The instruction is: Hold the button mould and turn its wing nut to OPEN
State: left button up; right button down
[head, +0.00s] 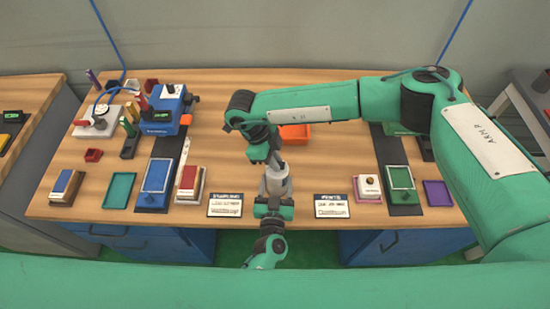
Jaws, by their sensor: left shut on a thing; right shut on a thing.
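The button mould (276,181) is a small grey, roughly cylindrical piece near the front middle of the wooden table. My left gripper (273,203) comes up from the front edge and is shut on the lower part of the mould. My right gripper (267,158) reaches in from the right, over the mould's top, with its fingers pointing down. It is shut at the top, where the wing nut sits. The fingers hide the wing nut, and I cannot read any OPEN mark.
An orange tray (295,133) lies behind the mould. Two printed cards (225,204) (331,206) lie along the front edge. A blue machine (168,110) and blue pad (157,176) are at left; a green pad (402,179) and purple tray (438,193) are at right.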

jog(key=shift+n+t, duration=0.3)
jog(key=shift+n, duration=0.7)
jog(key=c, duration=1.4)
grip_release()
jog(key=shift+c, duration=0.2)
jog(key=shift+r, duration=0.1)
jog(key=v, duration=1.1)
jog(key=shift+a+r, duration=0.3)
jog(key=shift+a, duration=0.05)
pick_arm(q)
jog(key=o, duration=1.5)
jog(key=shift+o, duration=0.2)
